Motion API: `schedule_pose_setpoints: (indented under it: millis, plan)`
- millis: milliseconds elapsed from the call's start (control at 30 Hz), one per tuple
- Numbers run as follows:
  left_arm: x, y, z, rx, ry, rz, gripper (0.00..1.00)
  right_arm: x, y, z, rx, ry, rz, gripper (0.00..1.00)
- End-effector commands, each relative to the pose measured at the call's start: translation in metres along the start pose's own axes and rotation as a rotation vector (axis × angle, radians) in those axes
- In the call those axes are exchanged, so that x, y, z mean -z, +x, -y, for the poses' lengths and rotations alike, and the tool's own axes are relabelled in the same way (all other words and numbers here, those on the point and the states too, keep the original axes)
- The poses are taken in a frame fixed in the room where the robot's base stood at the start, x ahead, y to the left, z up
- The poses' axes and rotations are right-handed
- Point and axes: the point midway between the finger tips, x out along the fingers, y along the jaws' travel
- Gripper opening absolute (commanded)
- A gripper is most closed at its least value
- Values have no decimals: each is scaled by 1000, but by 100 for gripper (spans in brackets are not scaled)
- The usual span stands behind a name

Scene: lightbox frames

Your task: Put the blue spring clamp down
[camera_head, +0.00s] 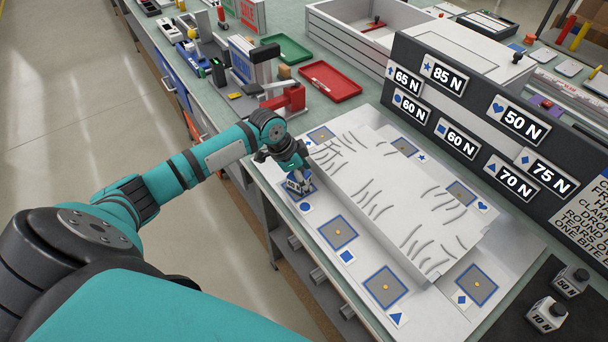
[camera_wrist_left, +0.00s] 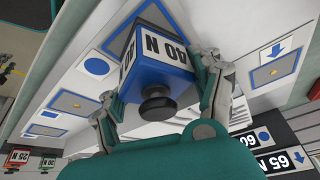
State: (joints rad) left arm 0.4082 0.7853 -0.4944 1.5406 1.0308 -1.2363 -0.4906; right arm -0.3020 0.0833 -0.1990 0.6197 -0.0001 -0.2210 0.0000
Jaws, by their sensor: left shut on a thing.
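My left gripper (camera_head: 291,166) is shut on a blue and white block (camera_head: 298,187) marked 40 N. In the left wrist view the block (camera_wrist_left: 150,60) has a blue rim and a black round knob, with one finger on each side. I see nothing clearly shaped like a spring clamp. The block is at the left edge of the white board (camera_head: 322,262), by a blue circle mark (camera_head: 305,207). It hides most of the spot beneath it, and I cannot tell whether it touches the board. My right gripper is not in view.
A long white slab with dark curved slits (camera_head: 390,190) lies right of the gripper. Blue-outlined square pads (camera_head: 339,231) surround it. A dark sign (camera_head: 480,120) with force labels stands behind. A red tray (camera_head: 330,82) and a red clamp-like tool (camera_head: 290,98) are farther back.

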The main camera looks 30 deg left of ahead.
Motion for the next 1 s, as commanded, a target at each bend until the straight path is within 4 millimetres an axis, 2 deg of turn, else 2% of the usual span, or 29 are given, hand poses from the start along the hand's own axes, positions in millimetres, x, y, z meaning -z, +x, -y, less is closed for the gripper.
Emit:
schedule_pose_setpoints:
  millis: [100,133,333,600,733,867,1000]
  plan:
    - [0,2,0,1,0,-1,21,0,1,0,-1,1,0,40]
    - [-1,2,0,0,0,0,68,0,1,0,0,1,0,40]
    - [-1,2,0,0,0,0,94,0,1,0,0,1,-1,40]
    - [0,1,0,0,0,0,96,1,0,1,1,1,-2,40]
    - [0,-6,1,3,1,-1,96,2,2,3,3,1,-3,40]
    - [0,-27,1,4,2,-1,96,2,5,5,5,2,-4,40]
    - [-1,-58,1,5,2,0,96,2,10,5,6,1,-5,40]
